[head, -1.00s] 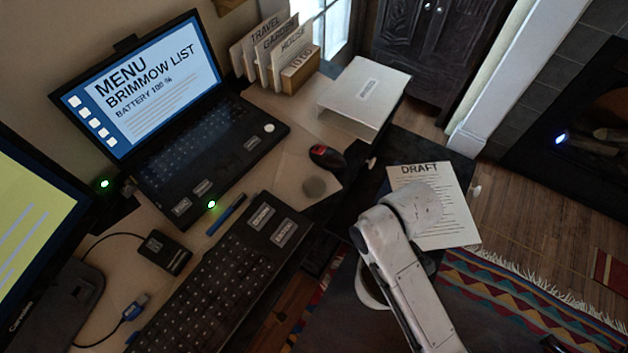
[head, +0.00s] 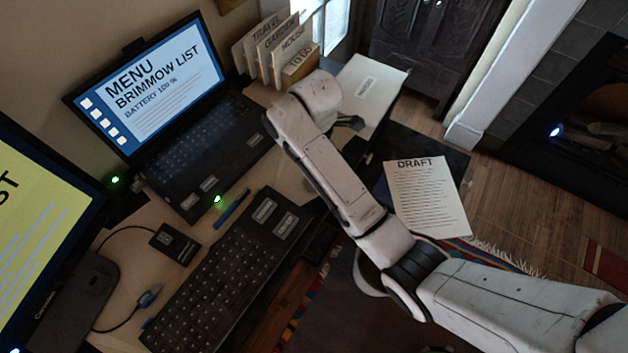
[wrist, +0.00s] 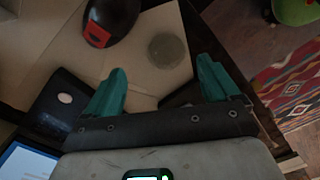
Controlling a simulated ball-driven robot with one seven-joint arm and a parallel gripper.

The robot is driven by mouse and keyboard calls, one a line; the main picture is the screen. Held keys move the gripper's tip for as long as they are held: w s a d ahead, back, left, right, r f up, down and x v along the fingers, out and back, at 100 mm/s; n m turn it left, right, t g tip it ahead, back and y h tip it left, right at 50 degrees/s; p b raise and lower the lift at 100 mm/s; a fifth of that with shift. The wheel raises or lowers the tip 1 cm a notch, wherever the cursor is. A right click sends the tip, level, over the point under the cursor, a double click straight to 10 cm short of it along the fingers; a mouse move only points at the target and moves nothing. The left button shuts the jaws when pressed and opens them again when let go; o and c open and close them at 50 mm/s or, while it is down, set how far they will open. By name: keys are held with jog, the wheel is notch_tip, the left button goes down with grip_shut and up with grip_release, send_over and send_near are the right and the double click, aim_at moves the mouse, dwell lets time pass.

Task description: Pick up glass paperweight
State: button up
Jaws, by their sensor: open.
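The glass paperweight is most likely the round, greyish, see-through disc (wrist: 167,50) lying on the desk in the wrist view. In the head view it is hidden behind my arm. My gripper (wrist: 161,65) is open and empty, its two teal fingers spread apart. In the wrist picture the disc appears just beyond the fingertips, between their lines and nearer the right finger. The gripper does not touch it visibly; its height above the desk is hard to tell. In the head view only a dark part of the gripper shows past my wrist.
A black and red mouse (wrist: 112,20) lies left of the disc in the wrist view. The laptop (head: 190,150), keyboard (head: 225,270) and blue pen (head: 231,208) stand nearby. A draft sheet (head: 428,195) lies right of my arm.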

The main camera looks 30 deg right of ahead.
jog(key=shift+f, duration=0.65)
jog(key=f, duration=0.4)
jog(key=shift+s+a+p, duration=0.35)
jog(key=shift+s, duration=0.05)
jog(key=shift+f, duration=0.65)
jog(key=shift+c, duration=0.2)
jog(key=c, duration=1.3)
jog(key=shift+r, duration=0.15)
